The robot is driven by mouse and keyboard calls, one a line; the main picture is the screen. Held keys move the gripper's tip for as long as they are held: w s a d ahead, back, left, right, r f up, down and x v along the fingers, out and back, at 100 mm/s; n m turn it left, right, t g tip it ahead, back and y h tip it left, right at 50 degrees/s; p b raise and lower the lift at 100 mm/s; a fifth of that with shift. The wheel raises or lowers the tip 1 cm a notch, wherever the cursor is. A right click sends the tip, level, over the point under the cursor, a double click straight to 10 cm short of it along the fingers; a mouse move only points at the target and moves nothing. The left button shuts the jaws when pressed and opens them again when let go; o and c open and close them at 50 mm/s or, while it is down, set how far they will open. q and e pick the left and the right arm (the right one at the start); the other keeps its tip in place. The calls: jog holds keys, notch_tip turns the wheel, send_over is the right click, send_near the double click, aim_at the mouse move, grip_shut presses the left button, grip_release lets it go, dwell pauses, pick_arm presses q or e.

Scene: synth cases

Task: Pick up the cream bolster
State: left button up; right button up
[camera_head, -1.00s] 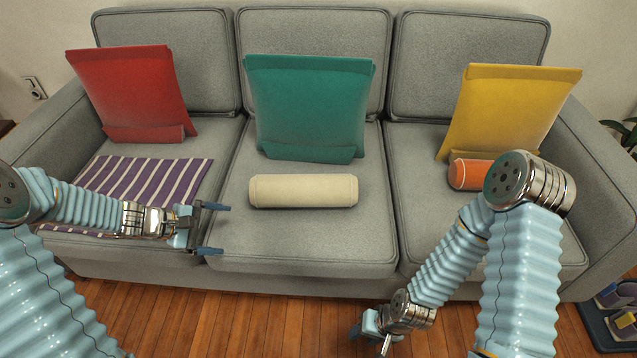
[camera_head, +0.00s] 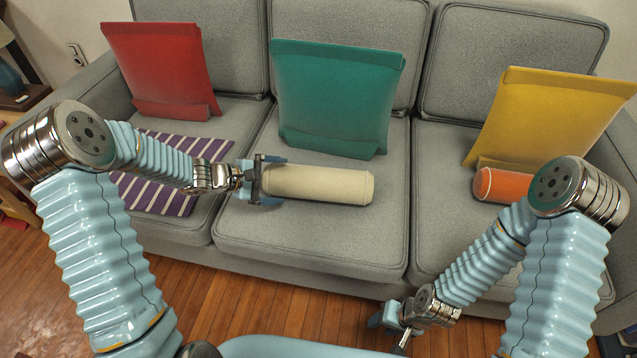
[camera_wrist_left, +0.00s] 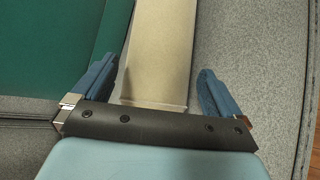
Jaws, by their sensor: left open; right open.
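The cream bolster (camera_head: 320,184) lies lengthwise left to right on the middle seat of the grey sofa, in front of the green cushion. My left gripper (camera_head: 274,180) is open at the bolster's left end, with one finger on the far side and one on the near side. In the left wrist view the bolster (camera_wrist_left: 160,55) runs away between the two open fingers of my left gripper (camera_wrist_left: 158,88), with gaps at both sides. My right gripper (camera_head: 393,330) is low in front of the sofa, away from the bolster, and its fingers are partly hidden.
The green cushion (camera_head: 337,95) leans on the backrest close behind the bolster. A red cushion (camera_head: 160,70) and striped purple cloth (camera_head: 160,200) are at left. A yellow cushion (camera_head: 550,118) and orange bolster (camera_head: 503,186) are at right. The middle seat's front is clear.

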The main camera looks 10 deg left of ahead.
aim_at(284, 181)
pick_arm(q)
jog(key=x, duration=0.3)
jog(key=shift+d+f, duration=0.2)
jog(key=shift+d, duration=0.2)
jog(key=shift+c, duration=0.3)
jog(key=c, duration=0.9)
jog(key=shift+r, duration=0.15)
